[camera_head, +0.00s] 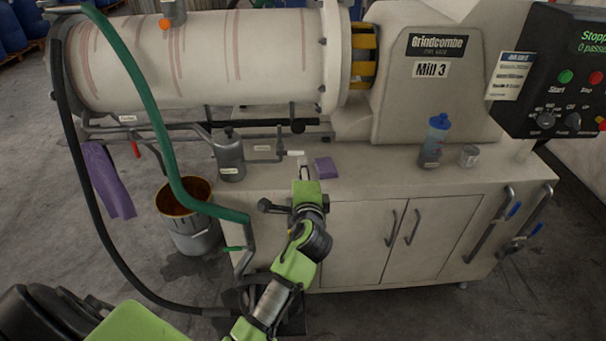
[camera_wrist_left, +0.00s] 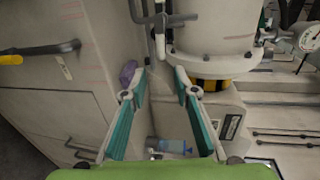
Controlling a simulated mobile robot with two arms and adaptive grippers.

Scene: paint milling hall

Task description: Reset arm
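My left gripper (camera_head: 305,172), on a green arm, is over the front edge of the bench at the mill, just left of a folded purple cloth (camera_head: 325,167). In the left wrist view the gripper (camera_wrist_left: 161,78) has its two fingers spread with nothing held between them. The purple cloth (camera_wrist_left: 127,73) shows beside the left finger there, apparently lying on the bench. My right gripper is in no view.
Mill 3's large drum (camera_head: 200,55) and housing (camera_head: 425,85) stand behind the bench. A green hose (camera_head: 150,110), bucket (camera_head: 192,228) and hanging purple cloth (camera_head: 107,182) are at left.

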